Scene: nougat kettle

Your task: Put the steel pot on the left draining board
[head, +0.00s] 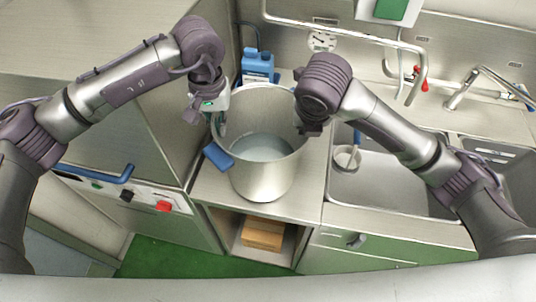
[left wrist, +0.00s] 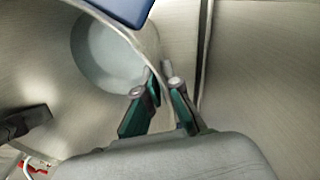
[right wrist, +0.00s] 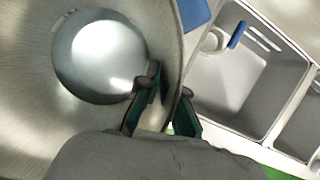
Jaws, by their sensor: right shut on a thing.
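The large steel pot (head: 262,180) is upright over the steel surface left of the sink, probably the left draining board (head: 305,205). I cannot tell whether its base touches it. Pale grey shows inside; I cannot tell if it is liquid. A blue grip (head: 217,156) is on its front left. My left gripper (head: 215,110) is at the left rim; in the left wrist view its fingers (left wrist: 158,85) are close together around the pot wall, their grip unclear. My right gripper (head: 312,128) is shut on the right rim; the wall lies between its fingers (right wrist: 170,88).
A blue canister (head: 258,65) stands behind the pot. The sink (head: 390,190) on the right holds a round white thing (head: 346,158) with a blue handle. A pipe (head: 350,32) and red-handled tap (head: 422,80) are behind. A tall steel cabinet (head: 140,125) is close on the left.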

